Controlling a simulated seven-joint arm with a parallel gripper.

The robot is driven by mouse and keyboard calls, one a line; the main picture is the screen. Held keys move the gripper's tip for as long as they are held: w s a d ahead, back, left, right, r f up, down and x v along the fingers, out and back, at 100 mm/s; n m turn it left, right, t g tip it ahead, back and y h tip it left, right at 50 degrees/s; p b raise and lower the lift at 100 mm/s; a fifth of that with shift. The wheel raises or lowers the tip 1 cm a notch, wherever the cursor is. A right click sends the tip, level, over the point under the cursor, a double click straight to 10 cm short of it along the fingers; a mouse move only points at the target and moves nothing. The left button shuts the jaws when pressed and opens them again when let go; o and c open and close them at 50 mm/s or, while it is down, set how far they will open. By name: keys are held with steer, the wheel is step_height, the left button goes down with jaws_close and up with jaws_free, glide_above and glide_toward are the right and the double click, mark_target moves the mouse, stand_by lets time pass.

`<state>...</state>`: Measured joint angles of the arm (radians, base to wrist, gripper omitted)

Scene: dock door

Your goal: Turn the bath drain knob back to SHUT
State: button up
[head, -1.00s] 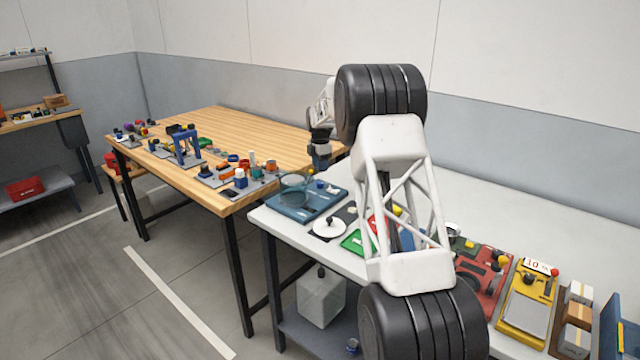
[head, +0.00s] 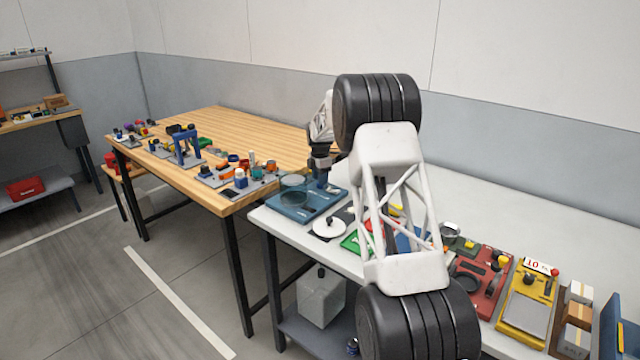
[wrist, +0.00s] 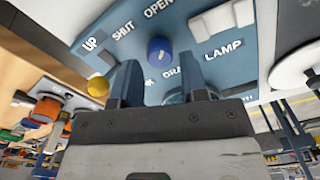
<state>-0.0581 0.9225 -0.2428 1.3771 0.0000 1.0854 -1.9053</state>
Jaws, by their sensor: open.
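The drain knob (wrist: 160,52) is a round blue knob with a pale mark on its face, on a blue bath panel (wrist: 245,75) lettered UP, SHUT, OPEN and LAMP; a partly hidden word begins DRA. SHUT and OPEN are printed beside the knob; which one it points to I cannot tell. My gripper (wrist: 158,64) is open, its fingertips on either side of the knob in the wrist view; contact is not clear. In the head view the blue panel (head: 322,207) is at the bench's far left end, with my gripper (head: 321,183) over its back part; the knob is hidden there.
A yellow ball knob (wrist: 98,87) is close to my left finger in the wrist view. A clear round basin (head: 291,198) stands on the panel's left. A white disc (head: 328,229) and a green tray (head: 354,243) lie nearer. A wooden table (head: 235,140) stands beyond.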

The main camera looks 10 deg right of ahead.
steer(key=shift+f, duration=1.25)
steer(key=c, duration=0.6)
steer(key=shift+c, duration=0.2)
